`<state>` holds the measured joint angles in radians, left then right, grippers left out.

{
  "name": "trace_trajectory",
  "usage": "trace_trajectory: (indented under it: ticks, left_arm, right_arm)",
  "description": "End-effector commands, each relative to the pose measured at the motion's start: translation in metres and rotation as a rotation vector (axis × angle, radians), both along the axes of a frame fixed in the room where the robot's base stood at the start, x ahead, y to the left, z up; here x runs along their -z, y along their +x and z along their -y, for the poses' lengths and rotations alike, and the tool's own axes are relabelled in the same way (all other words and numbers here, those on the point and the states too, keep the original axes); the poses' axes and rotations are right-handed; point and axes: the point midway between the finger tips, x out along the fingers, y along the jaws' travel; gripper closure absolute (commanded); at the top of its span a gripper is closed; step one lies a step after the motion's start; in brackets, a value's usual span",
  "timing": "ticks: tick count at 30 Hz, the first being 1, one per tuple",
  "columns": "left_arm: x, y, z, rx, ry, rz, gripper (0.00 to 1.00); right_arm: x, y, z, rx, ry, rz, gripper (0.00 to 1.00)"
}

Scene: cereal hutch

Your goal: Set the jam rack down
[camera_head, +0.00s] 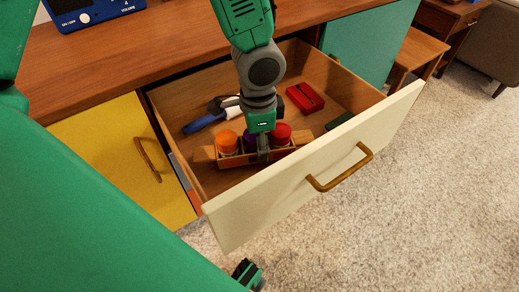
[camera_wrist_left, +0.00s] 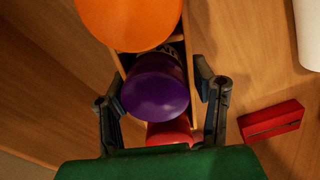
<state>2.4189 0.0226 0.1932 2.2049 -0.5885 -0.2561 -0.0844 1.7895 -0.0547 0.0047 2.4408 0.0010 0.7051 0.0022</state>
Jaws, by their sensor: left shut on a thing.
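The jam rack (camera_head: 231,160) is a narrow wooden holder with jars in a row, inside the open drawer (camera_head: 270,202). It holds an orange-lidded jar (camera_head: 227,142), a purple-lidded jar (camera_wrist_left: 155,87) and a red-lidded jar (camera_head: 281,133). My left gripper (camera_head: 263,150) reaches down from above and is shut on the rack near its middle. In the left wrist view its fingers stand on both sides of the rack by the purple lid. I cannot tell whether the rack's underside touches the drawer floor. A dark and green part at the bottom edge may be my right gripper.
A red box-like item (camera_head: 305,97) lies towards the drawer's back, with a blue-and-white item (camera_head: 208,117) at the left. A dark green item (camera_head: 339,121) lies near the front panel at right. The drawer's cream front (camera_head: 313,171) rises close to the rack.

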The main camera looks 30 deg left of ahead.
Motion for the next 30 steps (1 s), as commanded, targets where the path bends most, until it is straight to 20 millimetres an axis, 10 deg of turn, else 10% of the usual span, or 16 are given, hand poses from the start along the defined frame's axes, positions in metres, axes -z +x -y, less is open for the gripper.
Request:
trace_trajectory:
  ticks: [14,15,17,30]
  left_arm:
    - [0.025,0.000,0.000,0.001,0.000,-0.001,0.81]
    - [0.026,0.000,0.000,0.001,0.001,-0.002,0.46]
    - [0.026,0.000,0.000,0.000,0.000,-0.001,0.29]
    - [0.013,0.000,0.000,0.000,-0.001,0.001,0.29]
  right_arm:
    - [0.012,0.000,0.000,0.000,0.000,0.000,0.38]
    - [0.012,0.000,0.000,0.000,0.000,0.000,0.38]
    - [0.012,0.000,0.000,0.000,0.000,0.000,0.38]
    - [0.006,0.000,0.000,0.000,0.000,0.000,0.38]
